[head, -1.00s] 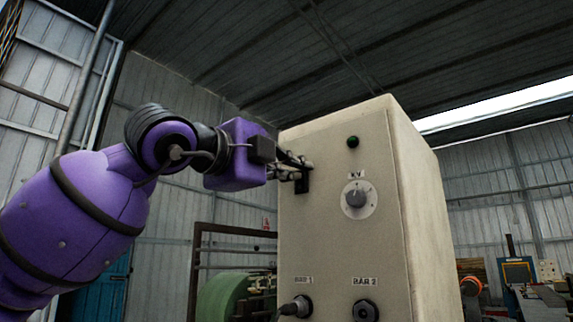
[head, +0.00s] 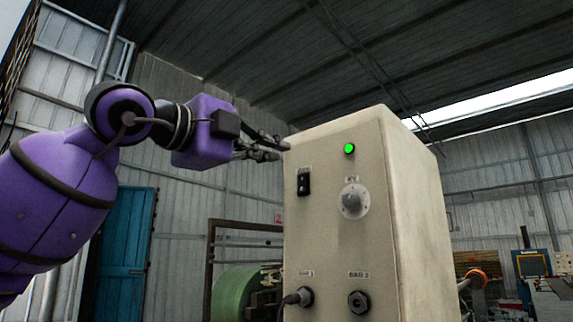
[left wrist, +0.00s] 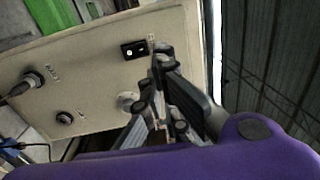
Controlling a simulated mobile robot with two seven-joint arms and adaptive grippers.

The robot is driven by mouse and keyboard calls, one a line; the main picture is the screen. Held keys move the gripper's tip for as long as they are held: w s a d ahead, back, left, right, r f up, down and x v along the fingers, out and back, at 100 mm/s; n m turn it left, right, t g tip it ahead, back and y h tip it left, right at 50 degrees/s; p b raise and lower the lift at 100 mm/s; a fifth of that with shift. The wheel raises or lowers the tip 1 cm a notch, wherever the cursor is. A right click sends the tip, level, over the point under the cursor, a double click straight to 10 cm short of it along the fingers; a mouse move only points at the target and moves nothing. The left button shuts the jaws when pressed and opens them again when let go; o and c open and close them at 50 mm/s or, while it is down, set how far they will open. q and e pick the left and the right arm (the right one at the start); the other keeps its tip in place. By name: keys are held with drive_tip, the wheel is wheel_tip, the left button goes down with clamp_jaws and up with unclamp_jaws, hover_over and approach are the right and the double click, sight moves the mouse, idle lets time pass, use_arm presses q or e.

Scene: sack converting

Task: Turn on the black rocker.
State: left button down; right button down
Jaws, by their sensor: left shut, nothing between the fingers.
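The black rocker (head: 303,181) is on the upper left of the front face of a beige cabinet (head: 330,230). It also shows in the left wrist view (left wrist: 134,50), with a small white mark on it. A lamp (head: 349,149) above the knob glows green. My left gripper (head: 282,150) is shut and empty, above and left of the rocker and apart from it. In the left wrist view its fingers (left wrist: 160,58) show beside the rocker. My right gripper is in neither view.
A grey knob (head: 352,201) is below the lamp. Lower down are a socket with a plug and cable (head: 300,297) and a second connector (head: 358,301). A green roll (head: 238,293) stands behind on the left.

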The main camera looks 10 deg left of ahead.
use_arm(q)
drive_tip(key=s+a, duration=0.3)
drive_tip(key=shift+s+a+b, duration=0.3)
drive_tip(key=shift+s+a, duration=0.05)
drive_tip(key=shift+s, duration=0.05)
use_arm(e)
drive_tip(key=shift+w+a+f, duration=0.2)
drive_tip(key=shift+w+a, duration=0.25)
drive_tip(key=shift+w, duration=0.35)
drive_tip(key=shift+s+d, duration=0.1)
